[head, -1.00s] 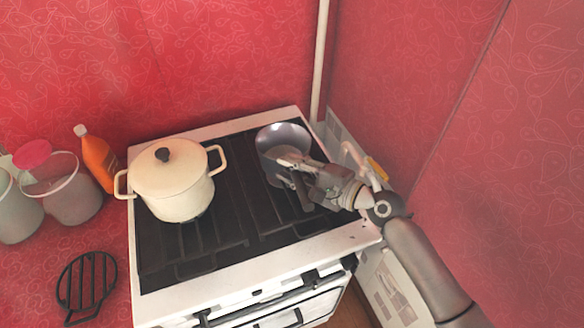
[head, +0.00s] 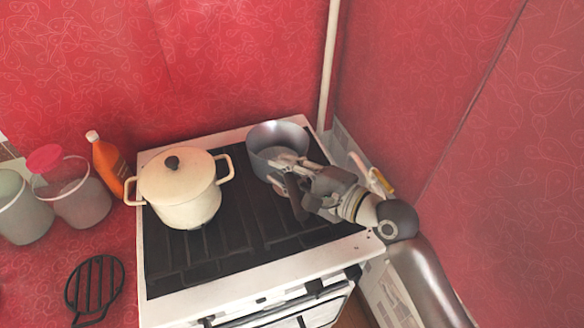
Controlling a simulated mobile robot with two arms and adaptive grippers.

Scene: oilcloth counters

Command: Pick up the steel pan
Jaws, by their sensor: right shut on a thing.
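The steel pan (head: 276,136) is a round grey pan at the back right of the stove. Its open top and inner wall face me, and it looks tilted. My right gripper (head: 287,172) is shut on the pan at its near side, where the dark handle (head: 297,196) runs toward me. The gripper covers part of the near rim. I cannot tell whether the pan's base touches the stove. My left gripper is not in view.
A cream lidded pot (head: 182,190) stands on the left of the stove (head: 240,268). The wall and a white pipe (head: 329,70) are close behind the pan.

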